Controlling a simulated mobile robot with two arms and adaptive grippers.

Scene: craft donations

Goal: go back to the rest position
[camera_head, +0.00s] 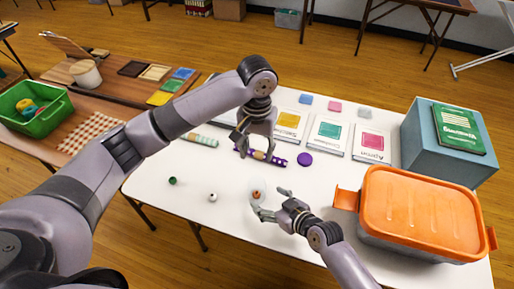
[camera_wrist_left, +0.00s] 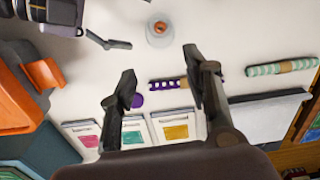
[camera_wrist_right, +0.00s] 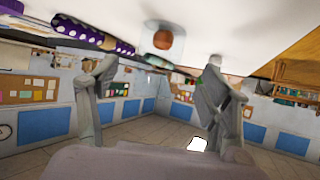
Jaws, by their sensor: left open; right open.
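My left gripper (camera_head: 255,143) is open and empty above the middle of the white table (camera_head: 160,205). In the head view it overlaps a purple polka-dot roll (camera_head: 272,158). In the left wrist view my left gripper (camera_wrist_left: 160,73) has its fingers spread, with that roll (camera_wrist_left: 168,85) seen between and beyond them. My right gripper (camera_head: 272,207) is open over the table's near side, close to a small clear container with an orange-brown top (camera_head: 257,193). In the right wrist view my right gripper (camera_wrist_right: 158,72) has its fingers apart, and the container (camera_wrist_right: 163,38) shows beyond them.
An orange-lidded box (camera_head: 420,205) stands right of my right arm. A blue-grey box (camera_head: 418,140) carries a green book (camera_head: 460,130). Booklets (camera_head: 328,132), a purple disc (camera_head: 305,159) and two small pieces (camera_head: 172,181) lie on the table. A green basket (camera_head: 35,112) stands left.

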